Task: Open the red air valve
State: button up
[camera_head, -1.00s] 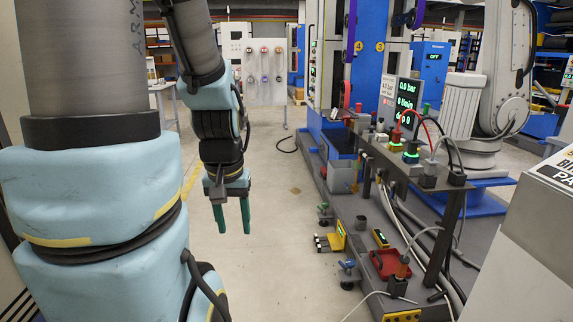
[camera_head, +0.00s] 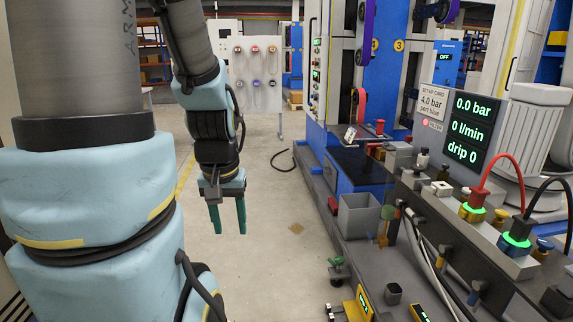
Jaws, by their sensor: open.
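My gripper (camera_head: 229,218) hangs pointing down over the clear floor at left of centre, with its two green fingers apart and nothing between them. It is well to the left of the bench (camera_head: 455,235) and touches nothing. Several red parts show there, and I cannot tell for sure which is the air valve. A small red knob (camera_head: 380,127) stands at the bench's far end. A red fitting (camera_head: 477,197) with a red hose sits on a green-lit port at the right. A red piece (camera_head: 333,205) is on the low side near the floor.
A display (camera_head: 468,128) reads 0.0 bar, 0 l/min, drip 0, beside a set-up card (camera_head: 434,107) reading 4.0 bar. A grey bin (camera_head: 360,215) stands at the bench's left side. A black cable (camera_head: 282,160) lies on the floor. The floor around my gripper is free.

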aim_at(368, 145)
jog(key=i, duration=2)
jog(key=i+z, duration=0.25)
jog(key=i, duration=0.2)
jog(key=i+j+z, duration=0.25)
jog(key=i, duration=0.2)
jog(key=i+j+z, duration=0.25)
jog(key=i, duration=0.2)
jog(key=i+j+z, duration=0.25)
jog(key=i+j, duration=0.05)
jog(key=i, duration=0.1)
